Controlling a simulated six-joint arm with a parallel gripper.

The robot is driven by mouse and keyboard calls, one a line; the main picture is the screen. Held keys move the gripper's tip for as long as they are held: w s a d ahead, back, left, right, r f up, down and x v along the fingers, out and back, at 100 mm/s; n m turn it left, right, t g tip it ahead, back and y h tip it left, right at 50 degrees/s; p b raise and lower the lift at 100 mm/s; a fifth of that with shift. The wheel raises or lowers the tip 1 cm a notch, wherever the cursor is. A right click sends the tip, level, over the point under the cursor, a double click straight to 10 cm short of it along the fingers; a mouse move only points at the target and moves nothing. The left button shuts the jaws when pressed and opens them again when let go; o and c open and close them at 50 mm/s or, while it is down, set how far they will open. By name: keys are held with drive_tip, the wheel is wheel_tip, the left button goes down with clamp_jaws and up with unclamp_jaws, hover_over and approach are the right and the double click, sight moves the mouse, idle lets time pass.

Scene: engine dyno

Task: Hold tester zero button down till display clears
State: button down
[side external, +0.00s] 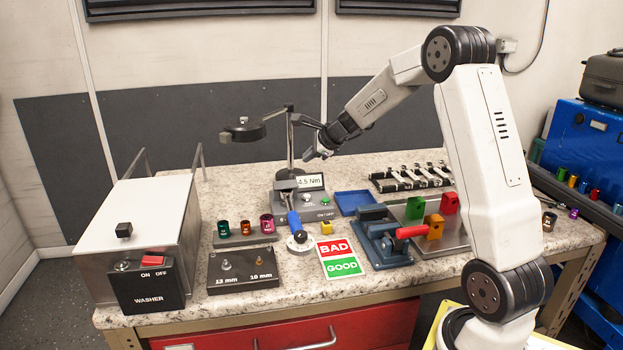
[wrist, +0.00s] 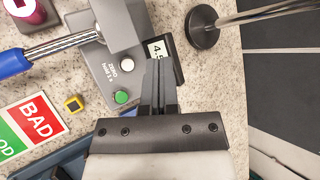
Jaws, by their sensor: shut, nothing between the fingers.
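The grey torque tester (side external: 315,212) stands on the bench, its display (side external: 310,181) reading 4.5 Nm. In the wrist view the display (wrist: 158,50) is partly hidden by my fingers. The white zero button (wrist: 127,65), labelled ZERO with a hold note, shows left of my fingers, above the green button (wrist: 121,97). My gripper (side external: 315,154) is shut and empty, above and behind the tester. In the wrist view its fingertips (wrist: 160,64) overlap the display's edge, right of the white button. It appears apart from the button.
A blue-handled wrench (side external: 293,222) sits at the tester, its shaft (wrist: 60,46) left of the buttons. A lamp or magnifier post (side external: 290,140) rises behind it, its base (wrist: 202,27) close to my fingers. A BAD/GOOD card (side external: 341,257) and a small yellow block (side external: 326,227) lie in front.

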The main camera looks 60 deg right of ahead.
sight(310, 196)
drive_tip(key=shift+f, duration=0.15)
drive_tip(key=shift+f, duration=4.3)
drive_tip(key=shift+f, duration=0.85)
idle(0.8)
drive_tip(key=shift+r, duration=0.85)
drive_tip(key=shift+r, duration=0.1)
drive_tip(key=shift+r, duration=2.45)
